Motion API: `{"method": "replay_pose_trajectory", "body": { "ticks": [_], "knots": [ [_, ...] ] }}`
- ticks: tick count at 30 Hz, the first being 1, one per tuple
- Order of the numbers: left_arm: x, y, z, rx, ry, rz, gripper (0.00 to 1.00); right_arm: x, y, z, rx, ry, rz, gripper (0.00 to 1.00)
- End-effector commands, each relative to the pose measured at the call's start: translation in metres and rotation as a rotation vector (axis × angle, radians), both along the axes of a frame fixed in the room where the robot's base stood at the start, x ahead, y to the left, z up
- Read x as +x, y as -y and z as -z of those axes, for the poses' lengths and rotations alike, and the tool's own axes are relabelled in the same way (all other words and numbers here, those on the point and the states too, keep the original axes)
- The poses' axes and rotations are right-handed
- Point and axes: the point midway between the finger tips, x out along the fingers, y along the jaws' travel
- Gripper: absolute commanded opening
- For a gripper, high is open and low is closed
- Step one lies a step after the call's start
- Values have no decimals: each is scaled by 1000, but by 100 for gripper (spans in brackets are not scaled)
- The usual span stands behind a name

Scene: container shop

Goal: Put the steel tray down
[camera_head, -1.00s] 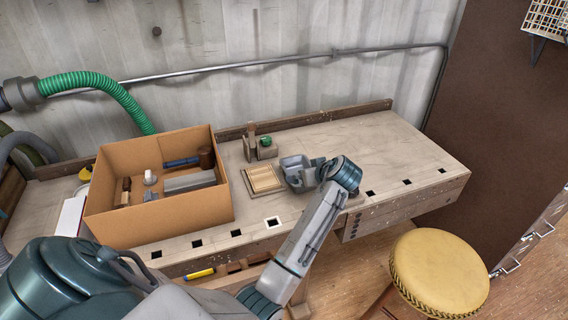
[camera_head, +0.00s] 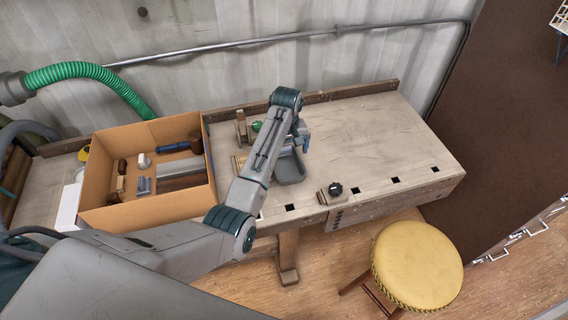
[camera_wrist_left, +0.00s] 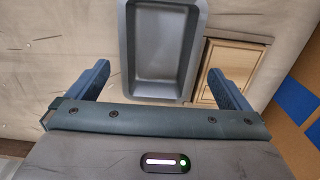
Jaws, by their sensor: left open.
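The grey steel tray (camera_head: 290,177) is on the workbench, right of a wooden block, partly hidden by my left arm. In the left wrist view the tray (camera_wrist_left: 160,92) is empty, with its open side facing the camera. My left gripper (camera_head: 304,140) is over the tray's back part in the head view. In the left wrist view the gripper (camera_wrist_left: 158,72) is open, its two fingers apart to either side of the tray's near end, with clear gaps and no visible contact. My right gripper is not in view.
A cardboard box (camera_head: 130,218) with tools stands left. A light wooden piece (camera_wrist_left: 228,62) lies close beside the tray. A green object (camera_head: 256,126) and wooden block (camera_head: 241,127) stand behind. The bench's right side (camera_head: 375,140) is clear. A yellow stool (camera_head: 416,265) stands in front.

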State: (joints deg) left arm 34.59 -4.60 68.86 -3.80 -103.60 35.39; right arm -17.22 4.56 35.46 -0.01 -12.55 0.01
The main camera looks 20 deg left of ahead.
Motion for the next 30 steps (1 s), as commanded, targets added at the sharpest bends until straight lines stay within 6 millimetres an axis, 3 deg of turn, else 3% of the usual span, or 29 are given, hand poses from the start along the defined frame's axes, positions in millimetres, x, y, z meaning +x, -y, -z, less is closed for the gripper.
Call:
{"method": "replay_pose_trajectory", "body": {
  "ticks": [5, 10, 15, 23, 30],
  "knots": [
    [-1, 0, 12, 0, -1, -1, 100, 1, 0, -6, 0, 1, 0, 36],
    [-4, 1, 35, 1, -3, -1, 100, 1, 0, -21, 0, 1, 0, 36],
    [-3, 0, 56, 1, 0, -2, 100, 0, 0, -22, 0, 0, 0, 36],
    [-3, 0, 60, 1, 2, -2, 100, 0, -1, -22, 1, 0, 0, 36],
    [-3, 1, 60, 1, 2, -2, 53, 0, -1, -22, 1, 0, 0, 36]
  ]
}}
